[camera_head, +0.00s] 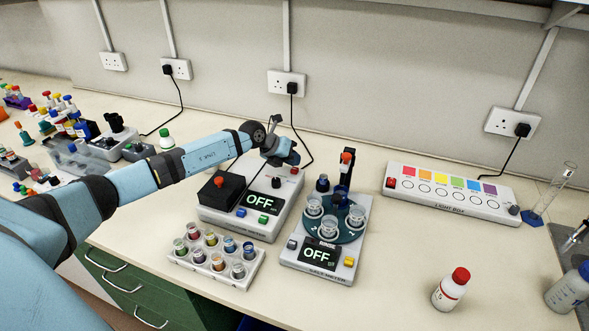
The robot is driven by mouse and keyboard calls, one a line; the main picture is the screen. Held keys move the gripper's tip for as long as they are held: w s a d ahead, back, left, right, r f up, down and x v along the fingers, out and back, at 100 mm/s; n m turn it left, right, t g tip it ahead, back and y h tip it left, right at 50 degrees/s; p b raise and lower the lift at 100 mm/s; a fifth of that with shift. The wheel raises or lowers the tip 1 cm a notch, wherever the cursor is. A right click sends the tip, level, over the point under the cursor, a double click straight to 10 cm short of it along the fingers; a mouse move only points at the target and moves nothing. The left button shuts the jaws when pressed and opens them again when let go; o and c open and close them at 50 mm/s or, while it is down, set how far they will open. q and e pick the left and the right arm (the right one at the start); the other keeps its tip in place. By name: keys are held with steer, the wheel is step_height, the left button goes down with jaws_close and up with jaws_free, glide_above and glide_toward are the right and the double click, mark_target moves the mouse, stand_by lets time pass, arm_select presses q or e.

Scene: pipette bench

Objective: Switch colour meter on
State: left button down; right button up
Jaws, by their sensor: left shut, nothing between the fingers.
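The colour meter seems to be the light grey device (236,222) in the middle of the bench; its front lettering is too small to read surely. Its display (261,202) reads OFF. A black box with a red knob (219,181) sits on its left, a dark knob (277,182) at its back right, and blue and green buttons near its front. My left gripper (286,155) is shut and empty over the device's back right part. It looks apart from the device, but the gap is hard to judge. My right gripper is not in view.
A second meter (318,268) with a round cup holder stands close on the right, also reading OFF. A rack of small coloured vials (213,262) sits in front. A light box (450,197) and red-capped bottle (450,288) are at right. Bench between them is clear.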

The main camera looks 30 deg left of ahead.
mark_target(293, 168)
arm_select(q)
steer(key=shift+f, duration=0.45)
stand_by(0.3)
steer(key=shift+r+p, duration=0.6)
steer(key=shift+r, duration=0.35)
step_height(293, 168, up, 6)
steer(key=p, duration=0.4)
steer(key=shift+p, duration=0.35)
